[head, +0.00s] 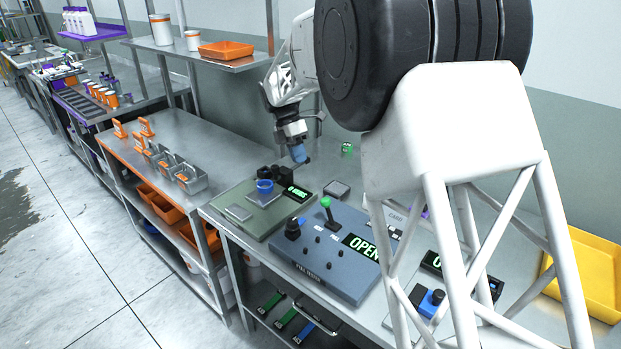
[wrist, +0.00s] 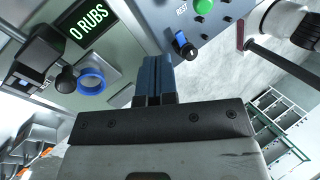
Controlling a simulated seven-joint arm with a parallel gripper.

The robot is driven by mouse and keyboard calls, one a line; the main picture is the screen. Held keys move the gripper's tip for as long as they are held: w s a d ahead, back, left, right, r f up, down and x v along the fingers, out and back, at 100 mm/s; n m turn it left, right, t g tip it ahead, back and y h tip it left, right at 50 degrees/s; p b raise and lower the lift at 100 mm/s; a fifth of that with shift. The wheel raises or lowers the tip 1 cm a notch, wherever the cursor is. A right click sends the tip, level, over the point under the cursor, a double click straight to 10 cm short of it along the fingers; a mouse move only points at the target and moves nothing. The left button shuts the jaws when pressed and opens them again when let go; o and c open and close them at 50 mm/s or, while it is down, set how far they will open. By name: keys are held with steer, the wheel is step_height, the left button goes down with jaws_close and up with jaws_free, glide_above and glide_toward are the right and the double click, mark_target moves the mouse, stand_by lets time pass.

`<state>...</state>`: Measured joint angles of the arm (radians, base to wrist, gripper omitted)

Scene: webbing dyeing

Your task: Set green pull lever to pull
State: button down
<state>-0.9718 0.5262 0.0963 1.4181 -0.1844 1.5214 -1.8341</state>
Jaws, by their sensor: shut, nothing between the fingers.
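The green pull lever (head: 326,203) stands up from the blue-grey panel (head: 318,268), a round green knob on a dark stem. In the wrist view its green knob (wrist: 203,6) shows at the top edge, partly cut off, near a label reading REST. My gripper (head: 301,155) is above and behind the panel in the head view, apart from the lever. In the wrist view my gripper's blue fingers (wrist: 153,75) lie side by side, shut and empty, to the lower left of the green knob. The panel's display (head: 362,249) reads OPEN.
Left of the panel is a green-grey device (head: 252,222) with a blue ring (head: 265,187) and a display reading 0 RUBS (wrist: 85,24). A yellow tray (head: 590,270) is at right.

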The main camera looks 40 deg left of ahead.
mark_target(328, 212)
steer(key=x, duration=1)
steer(key=shift+s+d+r, duration=0.1)
steer(key=shift+d+r, duration=0.05)
steer(key=shift+d, duration=0.4)
steer(key=shift+s+d+r, duration=0.1)
steer(key=shift+d+r, duration=0.05)
steer(key=shift+d, duration=0.4)
steer(key=shift+s+d+r, duration=0.15)
steer(key=shift+d, duration=0.65)
steer(key=shift+d+r+y, duration=0.25)
steer(key=shift+d+y, duration=0.15)
steer(key=shift+y, duration=0.1)
steer(key=shift+d+r+y, duration=0.25)
steer(key=shift+d+y, duration=0.2)
steer(key=shift+y, duration=0.05)
steer(key=shift+d+r+y, duration=0.25)
steer(key=shift+d+y, duration=0.15)
steer(key=shift+y, duration=0.1)
steer(key=shift+d+r+y, duration=0.15)
steer(key=shift+d+y, duration=0.35)
steer(key=shift+y, duration=0.05)
steer(key=shift+d+r+y, duration=0.15)
steer(key=shift+d+y, duration=0.35)
steer(key=shift+y, duration=0.05)
steer(key=shift+d+y, duration=1.3)
steer(key=shift+d, duration=0.4)
steer(key=shift+d+f, duration=0.1)
steer(key=shift+d, duration=0.15)
